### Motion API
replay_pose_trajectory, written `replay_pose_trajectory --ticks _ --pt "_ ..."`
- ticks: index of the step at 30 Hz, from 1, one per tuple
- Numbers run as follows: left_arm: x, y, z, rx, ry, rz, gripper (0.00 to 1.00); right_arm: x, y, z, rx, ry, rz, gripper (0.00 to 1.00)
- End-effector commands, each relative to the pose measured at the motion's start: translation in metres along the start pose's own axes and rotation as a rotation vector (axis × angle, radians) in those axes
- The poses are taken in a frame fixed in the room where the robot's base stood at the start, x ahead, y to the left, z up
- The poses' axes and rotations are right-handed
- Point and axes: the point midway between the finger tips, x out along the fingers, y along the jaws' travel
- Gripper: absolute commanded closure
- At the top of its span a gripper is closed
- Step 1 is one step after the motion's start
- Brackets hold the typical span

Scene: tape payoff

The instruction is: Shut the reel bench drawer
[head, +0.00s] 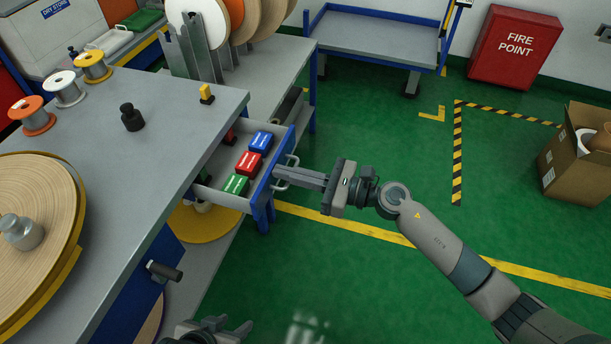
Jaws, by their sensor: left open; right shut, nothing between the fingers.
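The reel bench drawer (226,201) stands open, pulled out to the right from under the grey bench top (165,125). Blue, red and green boxes lie inside it. Its blue front carries a pale handle (293,160). My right gripper (276,175) is shut and empty, with its fingertips at the handle and drawer front. I cannot tell whether they touch. My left gripper (215,328) is open at the bottom edge, low in front of the bench and apart from the drawer; its fingers are only partly visible.
Small spools (65,90), a black weight (131,117) and a large wooden reel (40,215) sit on the bench. A blue-framed cart (380,38) stands behind. A cardboard box (565,165) is at right. Green floor right of the drawer is clear except for my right arm.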

Motion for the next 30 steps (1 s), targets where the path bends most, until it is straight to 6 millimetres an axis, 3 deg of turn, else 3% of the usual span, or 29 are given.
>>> replay_pose_trajectory --ticks 9,15,21,30 --pt "0.002 -0.002 0.003 -0.001 -0.012 -0.004 0.59 0.074 0.001 0.001 0.0 -0.001 0.002 1.0" --pt "0.003 -0.001 -0.002 -0.001 0.01 -0.001 0.59 0.104 0.0 0.0 -0.001 0.0 0.001 1.0" --pt "0.002 0.0 -0.004 -0.001 0.019 0.003 0.59 0.115 0.0 0.0 0.0 0.0 0.0 1.0" --pt "0.002 0.001 -0.004 -0.001 0.019 0.004 0.59 0.116 0.0 0.0 0.0 0.0 0.0 1.0"
